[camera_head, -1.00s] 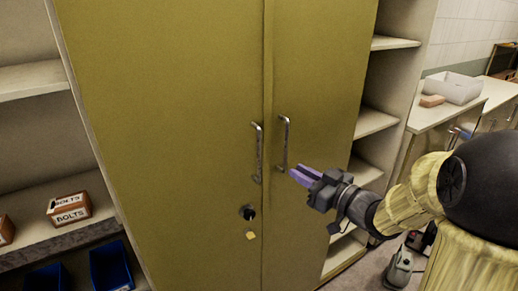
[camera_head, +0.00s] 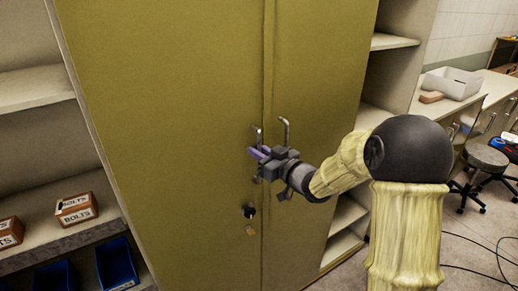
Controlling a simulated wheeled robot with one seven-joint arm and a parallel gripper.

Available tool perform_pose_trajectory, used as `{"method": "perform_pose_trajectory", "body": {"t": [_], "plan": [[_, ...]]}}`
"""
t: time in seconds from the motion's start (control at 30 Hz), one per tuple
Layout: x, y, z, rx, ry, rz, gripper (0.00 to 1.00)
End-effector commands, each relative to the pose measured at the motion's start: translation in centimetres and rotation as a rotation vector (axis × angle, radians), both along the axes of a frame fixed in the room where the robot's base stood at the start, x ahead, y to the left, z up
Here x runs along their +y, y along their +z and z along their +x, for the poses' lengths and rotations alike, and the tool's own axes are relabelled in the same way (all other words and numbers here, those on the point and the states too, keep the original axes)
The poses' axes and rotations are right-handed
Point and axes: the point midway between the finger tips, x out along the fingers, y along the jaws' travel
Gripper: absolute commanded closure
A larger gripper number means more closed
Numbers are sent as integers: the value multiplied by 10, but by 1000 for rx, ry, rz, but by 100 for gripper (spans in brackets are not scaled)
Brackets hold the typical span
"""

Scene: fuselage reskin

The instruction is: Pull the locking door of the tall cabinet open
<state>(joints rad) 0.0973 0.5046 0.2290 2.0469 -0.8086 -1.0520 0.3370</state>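The tall cabinet is olive-yellow with two doors, both closed. The left door (camera_head: 170,120) carries a round black lock with a key and a yellow tag (camera_head: 249,213) below its handle. The left door's metal bar handle (camera_head: 258,133) shows only at its top; my gripper covers the rest. The right door (camera_head: 325,80) has a similar handle (camera_head: 286,130), also partly covered. My gripper (camera_head: 257,153), with purple fingers, is at the left handle, above the lock. I cannot tell whether the fingers are around the handle or only in front of it, nor how far apart they are.
Open shelves stand left of the cabinet, with bolts boxes (camera_head: 76,208) and blue bins (camera_head: 117,263). More shelves (camera_head: 388,42) stand on the right. A counter with a white tray (camera_head: 452,83) and a stool (camera_head: 486,157) are farther right. Cables lie on the floor.

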Motion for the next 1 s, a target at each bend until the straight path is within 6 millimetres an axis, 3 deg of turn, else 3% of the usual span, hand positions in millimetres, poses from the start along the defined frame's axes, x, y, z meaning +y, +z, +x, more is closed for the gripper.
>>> {"method": "perform_pose_trajectory", "body": {"t": [0.23,0.33,1.0], "plan": [[1,0,0,0,0,0,84],[1,0,0,0,0,0,100],[-7,-2,-4,1,-42,1,100]]}}
